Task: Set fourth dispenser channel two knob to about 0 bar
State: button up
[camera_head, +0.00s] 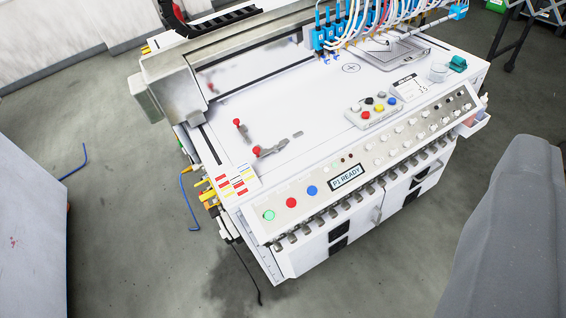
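The white gantry machine (290,110) stands in the middle of the view, seen from above and at a slant. Its sloping front panel (330,196) carries several small white knobs (394,146) in rows on the right half. Several grey metallic fittings (368,197) line the panel's lower edge. The labels and pointer positions are too small to read, so I cannot tell which knob is the fourth dispenser's channel two or what it is set to. My gripper is not in view, and nothing is seen touching the panel.
The panel's left half has green, red and blue buttons (312,190) and a "P1 READY" display (347,178). A button box (373,108) and a clear cup (439,72) stand on the bed. Cables (190,205) hang at the left. Grey floor (380,275) in front is clear.

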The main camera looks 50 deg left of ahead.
aim_at(292, 238)
jog(key=u, duration=0.1)
jog(key=k, duration=0.7)
jog(key=u, duration=0.65)
jog(key=i, duration=0.5)
